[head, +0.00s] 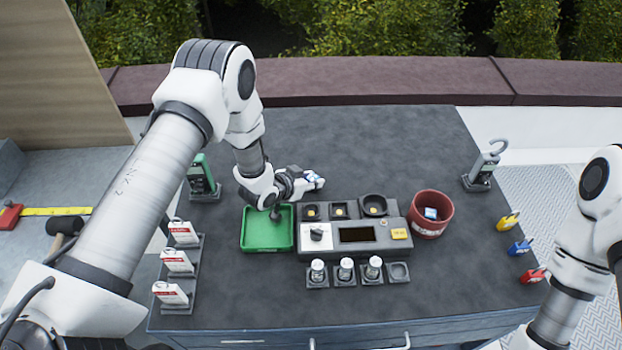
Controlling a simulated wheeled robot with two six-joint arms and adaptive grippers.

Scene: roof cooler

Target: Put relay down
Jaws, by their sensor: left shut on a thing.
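My left gripper (306,182) is shut on a small white and blue block, which looks like the relay (315,179). It holds it just behind the left part of the grey tester (356,235), right of the back of the green tray (267,247). Whether the relay touches the table is hard to tell. The green tray looks empty where it shows; my gripper and wrist cover part of its back edge. A red bin (430,226) right of the tester holds another white and blue block (431,213). Only part of my right arm shows at the right edge, without its gripper.
The tester has several back sockets, a dark display and a yellow button (399,234). A rack of small capped jars (345,269) stands in front. Tagged holders (178,261) line the left, a green meter (201,178) and a clamp meter (482,168) stand behind. Coloured padlocks (520,248) hang right.

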